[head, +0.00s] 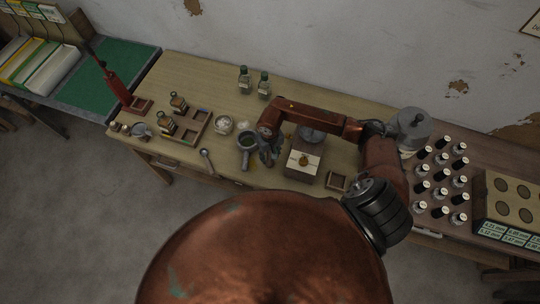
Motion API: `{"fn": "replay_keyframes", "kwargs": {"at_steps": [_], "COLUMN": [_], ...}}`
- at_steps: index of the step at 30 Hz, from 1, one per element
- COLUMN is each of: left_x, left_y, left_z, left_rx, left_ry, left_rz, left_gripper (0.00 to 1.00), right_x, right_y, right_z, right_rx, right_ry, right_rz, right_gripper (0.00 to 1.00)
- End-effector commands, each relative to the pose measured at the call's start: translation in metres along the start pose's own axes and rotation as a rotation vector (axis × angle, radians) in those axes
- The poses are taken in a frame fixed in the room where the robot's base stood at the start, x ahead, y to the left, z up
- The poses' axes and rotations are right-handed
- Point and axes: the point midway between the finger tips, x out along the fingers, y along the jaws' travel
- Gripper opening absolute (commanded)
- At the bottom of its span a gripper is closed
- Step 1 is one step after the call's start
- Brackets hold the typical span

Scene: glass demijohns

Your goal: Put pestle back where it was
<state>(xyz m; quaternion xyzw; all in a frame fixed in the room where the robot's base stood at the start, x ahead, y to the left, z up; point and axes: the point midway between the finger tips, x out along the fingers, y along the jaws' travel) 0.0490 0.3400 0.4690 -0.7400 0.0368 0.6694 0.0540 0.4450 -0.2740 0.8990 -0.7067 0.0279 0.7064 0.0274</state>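A grey mortar (247,141) with dark greenish contents stands near the middle of the table's front part. A short grey piece projects from its front side; I cannot tell whether it is the pestle or a handle. My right gripper (268,156) points down just right of the mortar, close to it. Its fingers are small and dark here, and I cannot tell whether they are open or hold anything. No pestle can be made out for sure. My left gripper is not in view.
A wooden box with a pale label (304,160) stands right of the gripper. A spoon (206,160), a white bowl (223,125) and a compartment tray (192,127) lie left.

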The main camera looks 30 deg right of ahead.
Motion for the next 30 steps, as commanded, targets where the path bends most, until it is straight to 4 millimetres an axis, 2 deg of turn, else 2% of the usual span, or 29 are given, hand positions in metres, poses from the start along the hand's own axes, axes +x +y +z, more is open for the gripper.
{"fn": "replay_keyframes", "kwargs": {"at_steps": [8, 11, 21, 25, 30], "left_x": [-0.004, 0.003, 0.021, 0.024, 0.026], "left_y": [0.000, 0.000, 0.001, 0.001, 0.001], "left_z": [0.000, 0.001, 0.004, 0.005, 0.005], "left_rx": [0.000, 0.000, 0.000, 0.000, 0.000], "left_ry": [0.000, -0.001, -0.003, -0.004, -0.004], "left_rz": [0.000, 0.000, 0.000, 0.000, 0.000], "left_gripper": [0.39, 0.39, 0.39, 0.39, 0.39], "right_x": [-0.008, -0.022, -0.092, -0.110, -0.121], "right_y": [0.000, 0.001, 0.001, 0.001, 0.000], "right_z": [-0.001, -0.002, -0.001, -0.001, 0.000], "right_rx": [0.000, -0.001, -0.001, 0.000, 0.000], "right_ry": [0.003, 0.005, 0.003, 0.001, 0.000], "right_rz": [0.000, 0.002, 0.002, 0.001, 0.000], "right_gripper": [0.35, 0.35, 0.35, 0.35, 0.35]}}
